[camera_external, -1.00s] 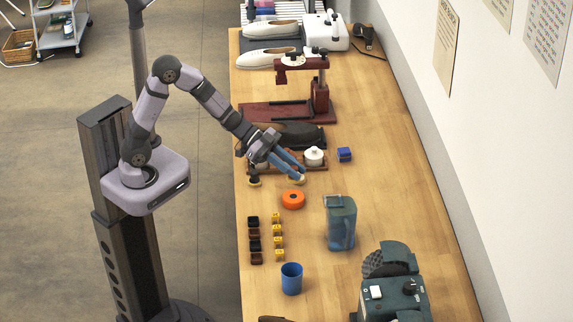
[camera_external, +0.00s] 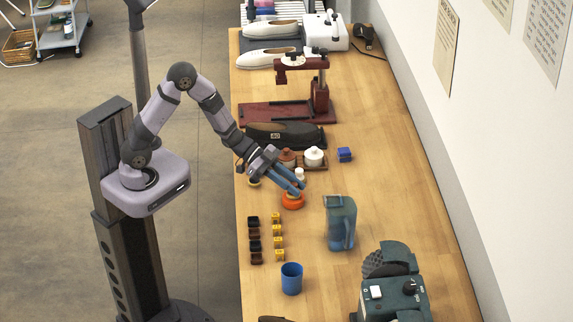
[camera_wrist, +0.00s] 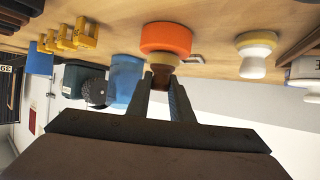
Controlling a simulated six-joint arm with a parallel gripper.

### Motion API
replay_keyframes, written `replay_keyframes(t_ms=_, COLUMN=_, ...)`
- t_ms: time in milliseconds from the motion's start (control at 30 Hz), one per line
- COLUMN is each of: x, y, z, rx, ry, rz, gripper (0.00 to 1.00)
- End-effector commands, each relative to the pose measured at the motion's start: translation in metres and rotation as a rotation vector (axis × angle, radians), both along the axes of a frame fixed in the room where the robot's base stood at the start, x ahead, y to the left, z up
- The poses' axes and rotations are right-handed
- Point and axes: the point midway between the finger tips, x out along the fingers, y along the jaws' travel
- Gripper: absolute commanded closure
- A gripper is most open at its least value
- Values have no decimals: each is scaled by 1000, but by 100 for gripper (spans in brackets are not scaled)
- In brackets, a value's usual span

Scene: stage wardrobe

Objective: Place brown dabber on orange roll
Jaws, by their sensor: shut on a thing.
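The orange roll (camera_external: 292,202) lies on the wooden bench, and it also shows in the wrist view (camera_wrist: 166,38). My gripper (camera_external: 298,185) is right at the roll in the external view. In the wrist view my gripper (camera_wrist: 163,85) is shut on the brown dabber (camera_wrist: 161,74), held between the fingertips. The dabber meets the roll's edge in that view, but I cannot tell whether they touch. The fingers mostly hide the dabber in the external view.
A small white-topped dabber (camera_external: 300,174) stands just behind the roll. A blue pitcher (camera_external: 341,223) is to its right. Yellow and dark blocks (camera_external: 265,240) and a blue cup (camera_external: 291,278) are in front. A white jar (camera_external: 314,157) is on a tray behind.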

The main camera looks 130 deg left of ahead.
Motion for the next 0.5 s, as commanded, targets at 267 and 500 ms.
replay_keyframes(t_ms=267, x=0, y=0, z=-3, rx=1, ry=0, rz=0, gripper=73)
replay_keyframes(t_ms=500, x=0, y=0, z=-3, rx=0, ry=0, rz=0, gripper=61)
